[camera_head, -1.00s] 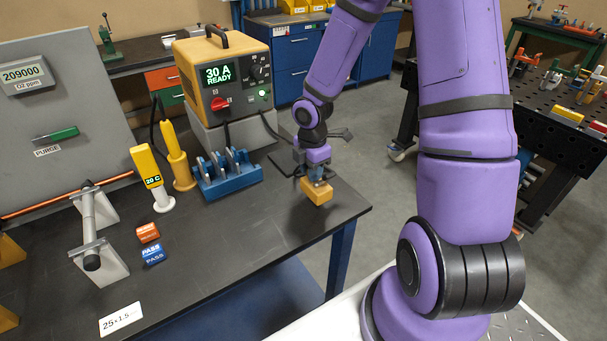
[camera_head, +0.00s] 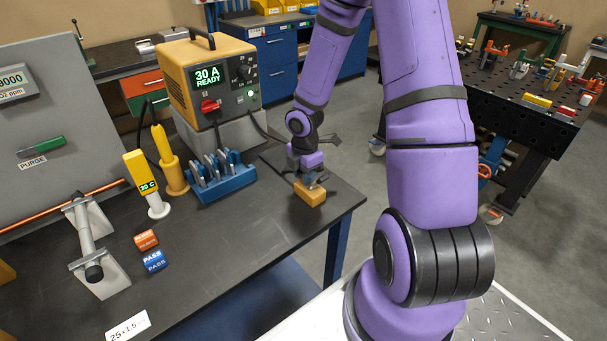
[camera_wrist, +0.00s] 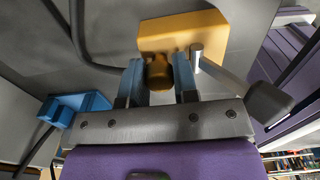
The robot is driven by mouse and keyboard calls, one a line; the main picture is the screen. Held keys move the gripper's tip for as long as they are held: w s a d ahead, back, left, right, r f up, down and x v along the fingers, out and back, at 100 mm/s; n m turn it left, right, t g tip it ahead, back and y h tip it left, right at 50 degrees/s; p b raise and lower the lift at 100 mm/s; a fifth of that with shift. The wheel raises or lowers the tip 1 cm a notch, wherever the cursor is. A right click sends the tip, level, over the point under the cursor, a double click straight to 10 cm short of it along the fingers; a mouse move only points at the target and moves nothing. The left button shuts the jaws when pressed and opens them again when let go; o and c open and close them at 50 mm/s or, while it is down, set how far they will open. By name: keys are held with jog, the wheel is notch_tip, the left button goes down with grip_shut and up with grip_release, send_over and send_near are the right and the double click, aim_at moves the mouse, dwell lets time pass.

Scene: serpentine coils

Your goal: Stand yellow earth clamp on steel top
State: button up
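The yellow earth clamp (camera_head: 309,194) is a yellow-orange block near the right front corner of the dark bench top (camera_head: 262,227), which I take as the steel top. It looks upright, on or just above the surface; I cannot tell if it touches. My gripper (camera_head: 314,178) is right above it, pointing down. In the wrist view, the blue fingers of my gripper (camera_wrist: 158,72) close on a brownish knob of the clamp (camera_wrist: 190,30), and the block spreads out beyond them. The underside of the clamp is hidden.
A blue rack (camera_head: 222,178) and a yellow welding power source (camera_head: 212,85) stand left of the clamp, with dark cables behind. A perforated table (camera_head: 510,105) stands right.

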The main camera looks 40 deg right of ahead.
jog(key=o, duration=0.4)
jog(key=s+a+r+m+h, duration=0.1)
jog(key=s+r+m, duration=0.15)
jog(key=r, duration=0.85)
jog(key=s+a+r+m+h, duration=0.1)
jog(key=a+r+m, duration=0.15)
jog(key=r, duration=0.75)
jog(key=s+a+r+m+t+y, duration=0.1)
jog(key=s+a+r+m+t, duration=0.1)
jog(key=s+r+m, duration=0.4)
jog(key=s+a+r+m+t+y, duration=0.1)
jog(key=s+a+r+m+t, duration=0.2)
jog(key=s+a+r+m, duration=0.2)
jog(key=s+r+m, duration=0.2)
jog(key=s+r, duration=0.2)
jog(key=s, duration=0.2)
jog(key=shift+s+r, duration=0.25)
jog(key=shift+r, duration=0.1)
jog(key=shift+a, duration=0.1)
